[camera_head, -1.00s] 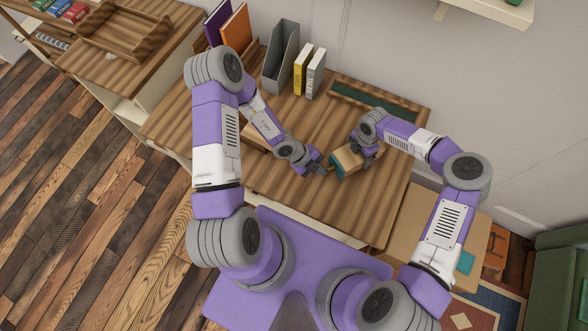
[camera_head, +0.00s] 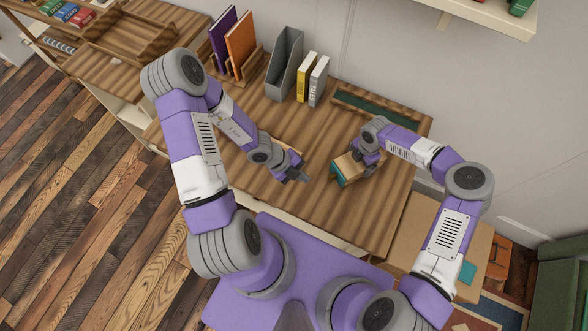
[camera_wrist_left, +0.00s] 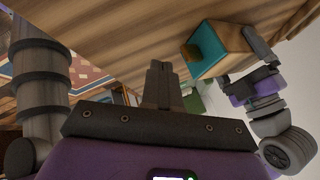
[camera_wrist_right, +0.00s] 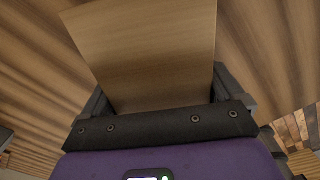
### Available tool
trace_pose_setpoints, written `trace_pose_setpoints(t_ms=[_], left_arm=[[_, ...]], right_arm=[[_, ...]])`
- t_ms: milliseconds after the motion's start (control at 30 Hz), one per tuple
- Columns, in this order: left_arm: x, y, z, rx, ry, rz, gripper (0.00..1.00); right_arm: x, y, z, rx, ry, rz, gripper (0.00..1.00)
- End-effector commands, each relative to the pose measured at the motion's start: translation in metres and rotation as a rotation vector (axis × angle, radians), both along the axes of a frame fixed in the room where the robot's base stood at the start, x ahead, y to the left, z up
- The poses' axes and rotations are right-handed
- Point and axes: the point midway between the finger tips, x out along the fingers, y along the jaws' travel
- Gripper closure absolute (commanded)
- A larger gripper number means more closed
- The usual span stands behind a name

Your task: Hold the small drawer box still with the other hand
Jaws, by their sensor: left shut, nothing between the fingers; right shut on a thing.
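The small drawer box (camera_head: 346,166) is light wood with a teal front (camera_head: 337,175) and sits on the striped desk (camera_head: 333,221). My right gripper (camera_head: 366,163) is shut on its right part. The right wrist view shows the box's plain wooden top (camera_wrist_right: 145,50) between the fingers. My left gripper (camera_head: 304,178) is shut and empty, to the left of the box and apart from it. In the left wrist view its closed fingers (camera_wrist_left: 158,75) stand beside the box's teal front (camera_wrist_left: 208,42).
Behind stand a grey file holder (camera_head: 284,64), a yellow book (camera_head: 305,78), a white book (camera_head: 318,82) and an orange book (camera_head: 240,45). A tray with a green inside (camera_head: 375,107) lies at the back right. The desk's front middle is clear.

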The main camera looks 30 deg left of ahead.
Motion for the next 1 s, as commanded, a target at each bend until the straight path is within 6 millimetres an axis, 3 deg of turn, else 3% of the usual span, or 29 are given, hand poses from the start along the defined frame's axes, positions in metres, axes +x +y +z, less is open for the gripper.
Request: trace_pose_setpoints(t_ms=[500,900,933,1000], left_arm=[[-0.008,0.023,0.032,0.002,0.000,-0.004,1.00],[-0.009,0.026,0.037,-0.002,0.004,-0.003,1.00],[-0.009,0.026,0.037,-0.002,0.004,-0.003,1.00],[-0.009,0.026,0.037,-0.002,0.004,-0.003,1.00]], right_arm=[[0.001,-0.001,0.000,-0.001,-0.002,-0.001,0.48],[0.001,-0.001,0.000,0.000,-0.002,-0.001,0.48],[0.001,-0.001,0.000,0.000,-0.002,-0.001,0.05],[0.001,-0.001,0.000,0.000,-0.002,-0.001,0.00]])
